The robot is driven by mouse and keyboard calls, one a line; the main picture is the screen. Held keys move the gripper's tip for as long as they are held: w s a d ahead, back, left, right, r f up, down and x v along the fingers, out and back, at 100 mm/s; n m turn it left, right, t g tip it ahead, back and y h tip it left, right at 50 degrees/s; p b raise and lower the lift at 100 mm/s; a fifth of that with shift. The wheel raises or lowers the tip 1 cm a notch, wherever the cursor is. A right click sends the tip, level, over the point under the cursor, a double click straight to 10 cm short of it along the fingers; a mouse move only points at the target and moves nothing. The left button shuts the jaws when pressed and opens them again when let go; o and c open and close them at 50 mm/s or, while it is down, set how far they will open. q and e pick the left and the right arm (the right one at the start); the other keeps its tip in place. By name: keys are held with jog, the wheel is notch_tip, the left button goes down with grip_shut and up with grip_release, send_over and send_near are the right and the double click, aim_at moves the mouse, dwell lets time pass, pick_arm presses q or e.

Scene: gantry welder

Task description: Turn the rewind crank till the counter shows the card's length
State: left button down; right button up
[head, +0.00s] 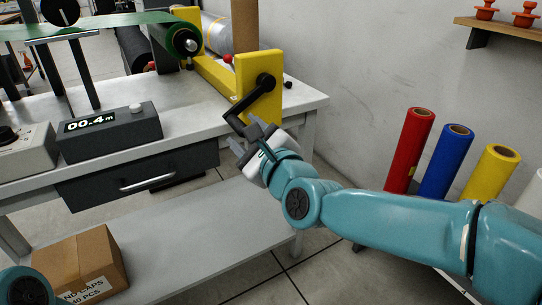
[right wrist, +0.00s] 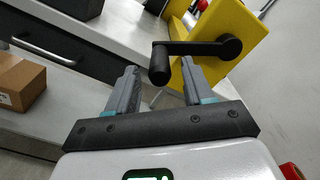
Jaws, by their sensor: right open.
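The rewind crank (head: 254,98) is a black arm on a yellow bracket (head: 262,75) at the bench's right end. Its black grip (right wrist: 160,64) hangs at the arm's free end in the right wrist view. My right gripper (head: 243,137) is open at the crank's lower end. In the right wrist view its fingertips (right wrist: 159,70) stand on either side of the grip, with visible gaps. The counter (head: 91,122) is a dark box reading 00.4 m. A green roll (head: 176,42) lies behind the bracket. I see no card with a length. My left gripper is out of view.
The bench top (head: 205,112) is clear between the counter and bracket. A dark drawer (head: 140,180) hangs below it. A cardboard box (head: 80,262) stands on the lower shelf. Red (head: 408,150), blue (head: 445,162) and yellow (head: 486,180) rolls stand at right by the wall.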

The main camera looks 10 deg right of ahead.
aim_at(238, 126)
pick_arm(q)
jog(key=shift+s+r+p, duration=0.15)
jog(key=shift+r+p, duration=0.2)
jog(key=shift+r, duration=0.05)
pick_arm(e)
jog(key=v, duration=1.2)
jog(key=w+a+n+p, duration=0.2)
jog(key=w+n, duration=0.3)
jog(key=n, duration=0.4)
jog(key=w+a+n+p, duration=0.1)
jog(key=w+n+p, duration=0.3)
jog(key=n, duration=0.5)
jog(key=w+a+n+p, duration=0.2)
jog(key=w+n, duration=0.4)
jog(key=n, duration=0.3)
jog(key=shift+w+a+f+p, duration=0.1)
jog(key=shift+w+a+p, duration=0.1)
jog(key=shift+a+p, duration=0.2)
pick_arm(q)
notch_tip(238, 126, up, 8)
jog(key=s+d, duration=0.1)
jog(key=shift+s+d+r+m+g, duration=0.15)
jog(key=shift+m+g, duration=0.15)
pick_arm(e)
jog(key=shift+d, duration=0.1)
